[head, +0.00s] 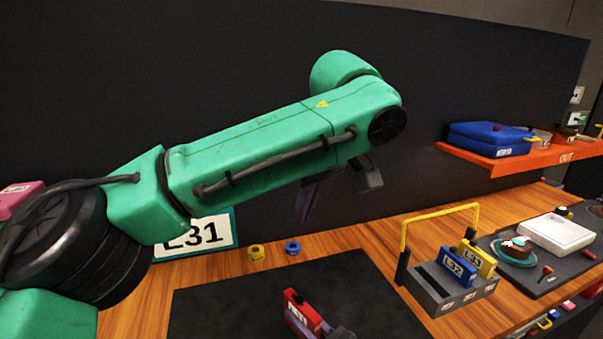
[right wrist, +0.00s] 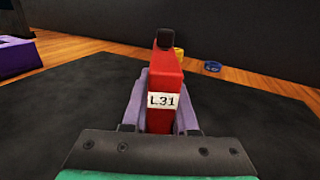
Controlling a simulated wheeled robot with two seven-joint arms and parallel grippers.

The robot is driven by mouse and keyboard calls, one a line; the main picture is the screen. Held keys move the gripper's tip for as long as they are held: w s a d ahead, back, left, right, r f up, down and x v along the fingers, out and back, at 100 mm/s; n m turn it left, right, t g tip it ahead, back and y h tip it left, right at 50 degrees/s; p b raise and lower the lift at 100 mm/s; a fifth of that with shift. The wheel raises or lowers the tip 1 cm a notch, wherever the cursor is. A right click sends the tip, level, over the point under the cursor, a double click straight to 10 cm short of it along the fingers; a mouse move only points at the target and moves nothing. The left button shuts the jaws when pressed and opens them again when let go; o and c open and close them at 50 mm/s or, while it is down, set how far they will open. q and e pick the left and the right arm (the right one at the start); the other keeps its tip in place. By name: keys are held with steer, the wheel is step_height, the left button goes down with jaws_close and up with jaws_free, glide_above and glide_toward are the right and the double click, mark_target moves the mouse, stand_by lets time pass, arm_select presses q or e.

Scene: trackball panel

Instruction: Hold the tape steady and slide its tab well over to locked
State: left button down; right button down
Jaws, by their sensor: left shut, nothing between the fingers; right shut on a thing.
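The red tape (head: 298,310) labelled L31 is over the dark mat in the head view, at the bottom edge. In the right wrist view the tape (right wrist: 167,75) stands upright between the purple fingers of my right gripper (right wrist: 163,112), which is shut on it. A small black piece (right wrist: 165,39) caps the tape's far end; I cannot tell if it is the tab or its position. My left gripper (head: 310,198) is above and behind the tape, partly hidden by my green arm. It is shut, empty and apart from the tape.
A dark mat (head: 225,305) covers the table's middle. Yellow (head: 256,252) and blue (head: 293,248) rings lie behind it. A rack (head: 450,297) with blue and yellow tapes stands right. An orange OUT shelf (head: 480,157) is beyond. A purple block (right wrist: 18,57) is at left.

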steer(key=shift+f, duration=0.15)
steer(key=c, duration=0.6)
jaws_free()
steer(key=shift+s+d, duration=0.1)
steer(key=v, duration=1.1)
steer(key=shift+s+d, duration=0.25)
steer(key=shift+s, duration=0.05)
steer(key=o, duration=0.3)
